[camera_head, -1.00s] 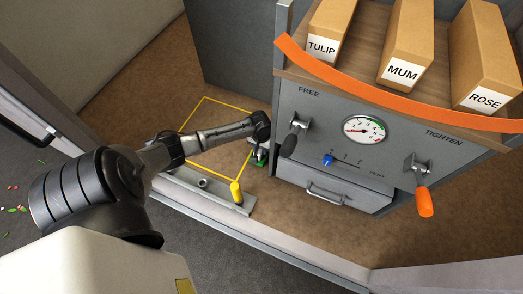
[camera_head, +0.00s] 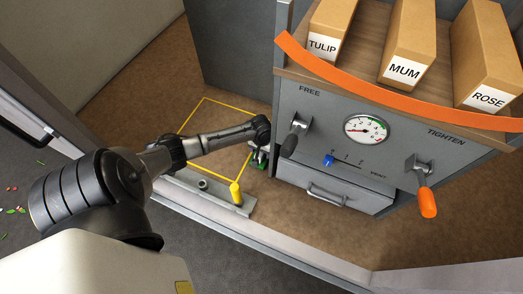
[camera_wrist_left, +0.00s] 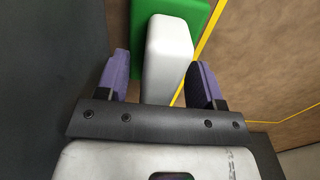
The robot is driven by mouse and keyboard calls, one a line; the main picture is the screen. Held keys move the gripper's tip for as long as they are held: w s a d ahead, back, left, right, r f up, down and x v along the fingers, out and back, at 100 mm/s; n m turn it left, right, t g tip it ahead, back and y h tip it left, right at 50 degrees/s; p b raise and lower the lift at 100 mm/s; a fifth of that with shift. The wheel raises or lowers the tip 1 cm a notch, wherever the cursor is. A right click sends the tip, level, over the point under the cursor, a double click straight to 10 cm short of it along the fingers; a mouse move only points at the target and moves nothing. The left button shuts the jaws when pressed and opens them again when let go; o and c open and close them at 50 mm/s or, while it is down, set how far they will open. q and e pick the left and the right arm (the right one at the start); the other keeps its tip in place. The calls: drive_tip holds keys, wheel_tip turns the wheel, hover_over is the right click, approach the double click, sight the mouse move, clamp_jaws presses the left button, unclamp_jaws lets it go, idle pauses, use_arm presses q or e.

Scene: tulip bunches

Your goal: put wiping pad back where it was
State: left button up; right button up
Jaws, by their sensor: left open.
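The wiping pad has a green base and a pale grey handle. In the left wrist view its handle (camera_wrist_left: 166,55) stands between my gripper's two purple fingers, with the green base (camera_wrist_left: 207,22) beyond it. My left gripper (camera_wrist_left: 159,82) is open, with small gaps on both sides of the handle. In the head view my left gripper (camera_head: 258,153) is low beside the grey cabinet, and a little of the green pad (camera_head: 262,166) shows under it. The pad's far parts are hidden by the gripper. My right gripper is not in view.
A yellow outline (camera_head: 205,98) marks the brown floor beside the pad. A grey rail plate with a yellow post (camera_head: 236,192) lies in front. The grey cabinet (camera_head: 335,165) with levers, gauge and drawer stands right. Boxes labelled TULIP, MUM and ROSE sit on top.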

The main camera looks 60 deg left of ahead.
use_arm(q)
wheel_tip(320, 180, up, 12)
drive_tip(key=p, duration=0.3)
drive_tip(key=shift+r+p, duration=0.15)
drive_tip(key=shift+p, duration=0.25)
